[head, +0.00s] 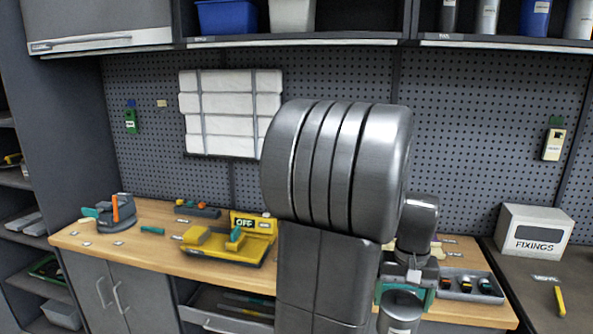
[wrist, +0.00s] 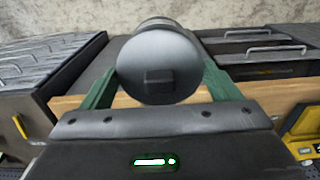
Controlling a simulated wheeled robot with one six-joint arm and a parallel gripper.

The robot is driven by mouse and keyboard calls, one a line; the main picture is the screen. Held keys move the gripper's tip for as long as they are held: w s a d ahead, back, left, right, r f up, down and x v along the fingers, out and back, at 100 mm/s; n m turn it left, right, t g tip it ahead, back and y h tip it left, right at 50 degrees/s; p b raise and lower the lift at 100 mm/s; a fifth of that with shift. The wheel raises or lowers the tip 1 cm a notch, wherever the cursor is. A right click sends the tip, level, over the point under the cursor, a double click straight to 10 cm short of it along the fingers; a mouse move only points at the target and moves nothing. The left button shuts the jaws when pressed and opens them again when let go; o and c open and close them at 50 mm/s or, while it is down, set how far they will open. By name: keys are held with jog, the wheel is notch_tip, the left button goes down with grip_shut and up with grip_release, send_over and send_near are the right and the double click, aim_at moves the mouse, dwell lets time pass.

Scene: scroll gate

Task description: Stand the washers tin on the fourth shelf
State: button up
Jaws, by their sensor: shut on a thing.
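My gripper (head: 404,293) is low at the right of centre in the head view, partly behind my own arm. Its green fingers are shut on a grey metal tin (head: 402,312), whose lower part runs out of the picture. The tin has a pale label too small to read, so I cannot confirm it is the washers tin. In the wrist view the round grey end of the tin (wrist: 158,68) sits between the green fingers of my gripper (wrist: 160,80). Shelves (head: 22,178) show at the far left edge; I cannot tell which is the fourth.
The wooden bench (head: 160,255) carries a yellow tool with an OFF sign (head: 250,225) and a grey-and-orange tool (head: 117,212). A small tray (head: 468,285) stands right of my gripper, with a FIXINGS box (head: 533,232) beyond. An overhead shelf (head: 500,43) holds several cans.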

aim_at(391, 292)
jog(key=w+f, duration=0.1)
jog(key=w+a+f, duration=0.1)
jog(key=w, duration=0.1)
jog(key=shift+w+a+f, duration=0.2)
jog(key=w+a+f+n, duration=0.1)
jog(key=w+a+f, duration=0.4)
jog(key=a+f, duration=0.5)
jog(key=w+a+f+n, duration=0.1)
jog(key=w+a+f, duration=0.5)
jog(key=a+f, duration=0.5)
jog(key=shift+a+f+n, duration=0.2)
jog(key=shift+f+n, duration=0.2)
jog(key=shift+f, duration=0.3)
jog(key=shift+w, duration=0.1)
